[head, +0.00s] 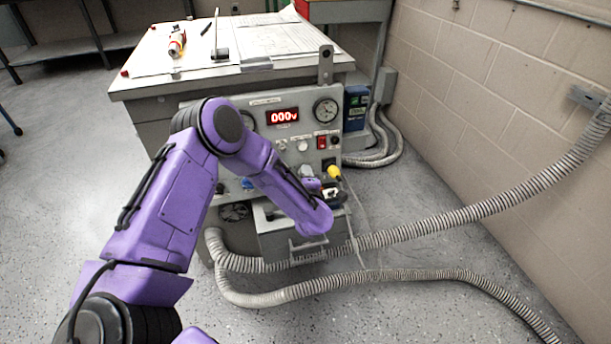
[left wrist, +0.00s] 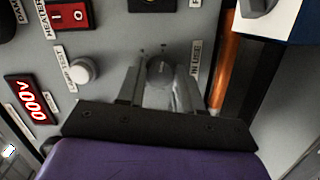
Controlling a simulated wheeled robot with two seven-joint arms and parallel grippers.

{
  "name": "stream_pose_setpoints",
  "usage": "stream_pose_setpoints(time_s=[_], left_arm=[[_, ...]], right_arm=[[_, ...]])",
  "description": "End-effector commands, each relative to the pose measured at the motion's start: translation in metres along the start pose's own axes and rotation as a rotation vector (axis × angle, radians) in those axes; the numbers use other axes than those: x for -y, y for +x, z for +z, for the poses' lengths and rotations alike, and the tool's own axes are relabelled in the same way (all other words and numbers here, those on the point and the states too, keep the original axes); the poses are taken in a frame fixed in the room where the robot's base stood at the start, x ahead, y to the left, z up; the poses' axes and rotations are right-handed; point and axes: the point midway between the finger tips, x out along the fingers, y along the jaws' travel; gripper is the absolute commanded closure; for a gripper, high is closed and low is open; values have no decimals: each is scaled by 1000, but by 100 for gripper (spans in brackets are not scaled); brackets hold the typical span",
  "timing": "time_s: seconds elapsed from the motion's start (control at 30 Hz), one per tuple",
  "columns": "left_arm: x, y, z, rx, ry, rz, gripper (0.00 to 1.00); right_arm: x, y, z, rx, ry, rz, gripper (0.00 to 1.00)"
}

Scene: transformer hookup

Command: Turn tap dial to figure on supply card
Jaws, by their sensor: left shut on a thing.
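The grey test panel (head: 262,150) is on the front of the bench. In the left wrist view, a round grey knob (left wrist: 160,70), seemingly the tap dial, sits between the fingers of my left gripper (left wrist: 160,88). The gripper is shut on it, and the fingers hide its sides and scale. In the head view my left gripper (head: 308,178) is at the lower right of the panel, mostly behind my purple wrist. The red display (head: 283,117) reads 000V. Papers (head: 275,36) lie on the bench; I cannot tell which is the supply card. My right gripper is not in view.
A white lamp-test button (left wrist: 82,70) and a red rocker switch (left wrist: 70,15) are near my fingers. A yellow plug (head: 333,172) is close to my wrist. Grey corrugated hoses (head: 440,222) cross the floor to the right, toward the brick wall (head: 500,110).

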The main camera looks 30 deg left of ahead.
Motion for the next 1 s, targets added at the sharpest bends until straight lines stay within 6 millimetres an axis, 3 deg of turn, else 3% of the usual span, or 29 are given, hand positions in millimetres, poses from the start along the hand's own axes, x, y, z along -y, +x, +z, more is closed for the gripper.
stream_pose_setpoints(time_s=[0.37,0.4,0.47,0.8,1.0], left_arm=[[2,-1,0,1,7,-4,95],[2,-1,0,1,7,-4,62],[2,-1,0,1,6,-4,42],[0,-4,1,2,5,-2,41],[-1,-46,2,6,8,-3,41]], right_arm=[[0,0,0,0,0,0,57],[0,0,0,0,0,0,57],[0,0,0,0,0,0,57],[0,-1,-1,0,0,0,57],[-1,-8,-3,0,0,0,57]])
